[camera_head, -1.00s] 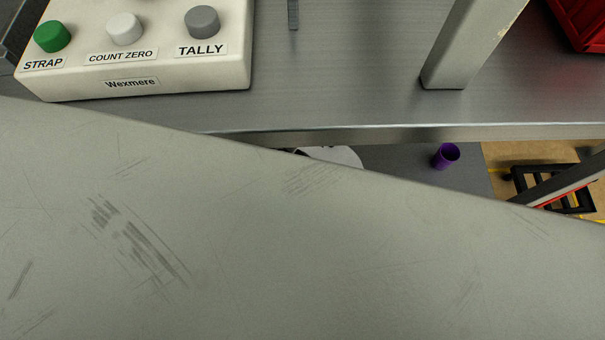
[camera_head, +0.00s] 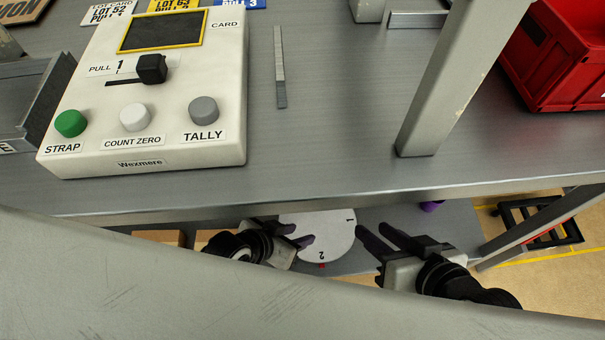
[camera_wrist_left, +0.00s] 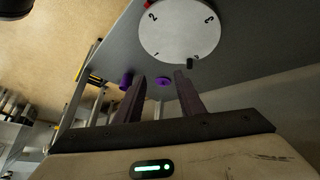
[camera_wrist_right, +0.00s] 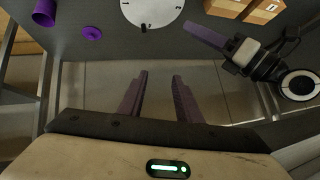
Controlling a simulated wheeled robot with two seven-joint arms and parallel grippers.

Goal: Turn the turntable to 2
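The turntable (camera_head: 325,232) is a white disc with black numbers on the grey lower shelf. In the head view its "2" sits close to a red mark (camera_head: 322,265) at the near rim, and a "1" shows at upper right. The left wrist view shows the disc (camera_wrist_left: 180,30) with the "2" beside the red mark and a black peg (camera_wrist_left: 190,63) at the opposite rim. My left gripper (camera_head: 297,234) is open and empty at the disc's left side. My right gripper (camera_head: 380,232) is open and empty, right of the disc and apart from it.
A metal worktop (camera_head: 330,160) with a button box (camera_head: 200,140) lies above the shelf. Grey posts (camera_head: 425,120) stand right. A purple cup (camera_wrist_right: 45,10) and purple ring (camera_wrist_right: 92,33) are near the disc. Cardboard boxes (camera_wrist_right: 262,10) lie on its other side.

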